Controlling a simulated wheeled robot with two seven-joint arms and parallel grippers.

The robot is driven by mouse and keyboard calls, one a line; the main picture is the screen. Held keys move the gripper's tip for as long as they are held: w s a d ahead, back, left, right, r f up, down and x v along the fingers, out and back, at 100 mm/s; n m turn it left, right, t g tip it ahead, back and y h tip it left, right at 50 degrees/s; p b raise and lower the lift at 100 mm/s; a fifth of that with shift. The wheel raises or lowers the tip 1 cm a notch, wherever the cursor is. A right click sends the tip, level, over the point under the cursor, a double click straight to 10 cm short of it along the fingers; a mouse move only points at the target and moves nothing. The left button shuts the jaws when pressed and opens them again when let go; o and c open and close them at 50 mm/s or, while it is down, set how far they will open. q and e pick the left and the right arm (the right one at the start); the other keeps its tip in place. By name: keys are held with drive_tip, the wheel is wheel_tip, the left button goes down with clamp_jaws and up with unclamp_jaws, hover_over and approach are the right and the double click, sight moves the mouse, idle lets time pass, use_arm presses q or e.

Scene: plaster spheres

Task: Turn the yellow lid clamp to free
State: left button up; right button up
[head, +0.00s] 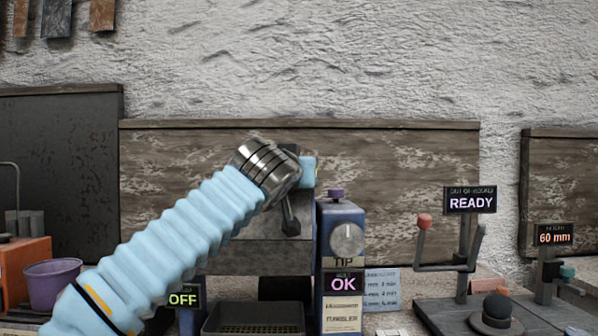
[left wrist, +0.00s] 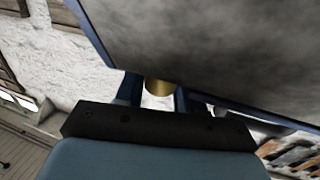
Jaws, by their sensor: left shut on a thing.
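My left arm comes in from the left in the head view, and its metal wrist (head: 268,172) is in front of the machine, hiding the fingers and what they hold. In the left wrist view my left gripper (left wrist: 157,92) has its two dark blue fingers on either side of a brass-yellow rounded piece, the lid clamp (left wrist: 158,87). It is shut on this clamp, against a large grey, blue-edged surface (left wrist: 215,45). Only a small part of the clamp shows, so its turn angle cannot be told. My right gripper is not in view.
A blue panel with a grey dial (head: 347,239) and an OK display (head: 344,284) stands right of the wrist. An OFF sign (head: 184,299) and a dark tray (head: 254,318) are below. A READY stand (head: 470,200) is at right, a purple pot (head: 52,285) at left.

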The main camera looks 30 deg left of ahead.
use_arm(q)
drive_tip(key=m+h+p, duration=0.1)
drive_tip(key=h, duration=0.1)
drive_tip(key=shift+a+r+m+t+h+p, duration=0.1)
drive_tip(key=shift+r+m+t+h+p, duration=0.1)
drive_tip(key=shift+m+t+h+p, duration=0.15)
drive_tip(key=shift+f+m+h+p, duration=0.1)
drive_tip(key=shift+m+h+p, duration=0.35)
drive_tip(key=shift+m+h, duration=0.15)
drive_tip(key=o, duration=0.9)
drive_tip(key=shift+f, duration=0.1)
